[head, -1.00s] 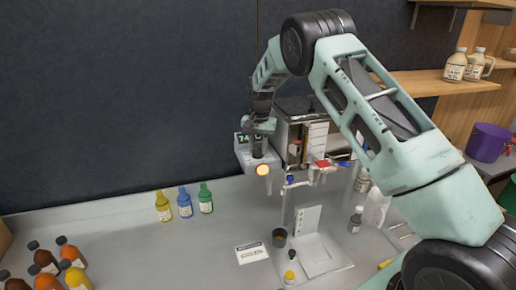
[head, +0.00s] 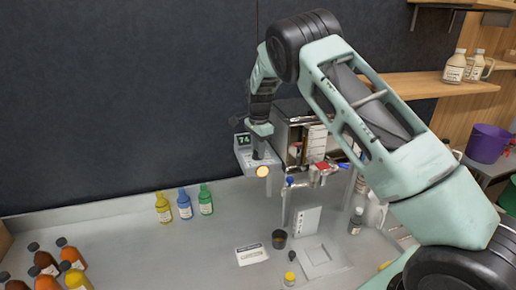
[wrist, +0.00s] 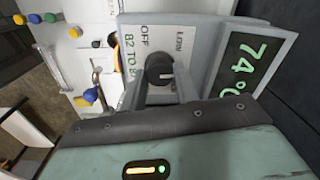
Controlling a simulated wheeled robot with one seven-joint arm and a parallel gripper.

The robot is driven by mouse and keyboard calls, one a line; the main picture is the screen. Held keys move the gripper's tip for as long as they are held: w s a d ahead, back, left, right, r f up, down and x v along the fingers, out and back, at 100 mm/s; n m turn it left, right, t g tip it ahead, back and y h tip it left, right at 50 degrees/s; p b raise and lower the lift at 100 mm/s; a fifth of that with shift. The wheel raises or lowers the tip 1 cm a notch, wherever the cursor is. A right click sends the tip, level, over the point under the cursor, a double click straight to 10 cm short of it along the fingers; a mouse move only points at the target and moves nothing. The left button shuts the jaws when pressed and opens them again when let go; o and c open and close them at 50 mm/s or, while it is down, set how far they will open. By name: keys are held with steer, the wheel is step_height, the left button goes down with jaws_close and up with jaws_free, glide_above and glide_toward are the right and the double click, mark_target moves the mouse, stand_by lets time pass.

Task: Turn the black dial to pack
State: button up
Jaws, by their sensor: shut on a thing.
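The black dial (wrist: 158,68) is on the front of a grey control box (wrist: 195,50) in the wrist view. OFF and LOW labels show around it, along with green text that starts "82 TO" and is partly cut off. A white mark on the dial points toward the right. My gripper (wrist: 160,92) is shut on the dial, with a finger on each side. In the head view my gripper (head: 259,152) is at the control box (head: 243,158), hiding the dial. No "pack" label is readable.
A green display (wrist: 245,65) beside the dial reads 74°. A round orange-lit light (head: 262,171) is below the box. The evaporator (head: 300,130) stands close on the right. Yellow, blue and green bottles (head: 185,204) stand at lower left, with open counter around them.

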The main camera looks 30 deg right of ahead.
steer(key=shift+r+m, duration=0.15)
steer(key=shift+m, duration=0.45)
steer(key=o, duration=1)
steer(key=shift+c, duration=0.2)
step_height(320, 180, up, 17)
steer(key=b, duration=0.3)
steer(key=shift+s+r+b, duration=0.15)
steer(key=shift+s+b, duration=0.15)
steer(key=shift+b, duration=0.05)
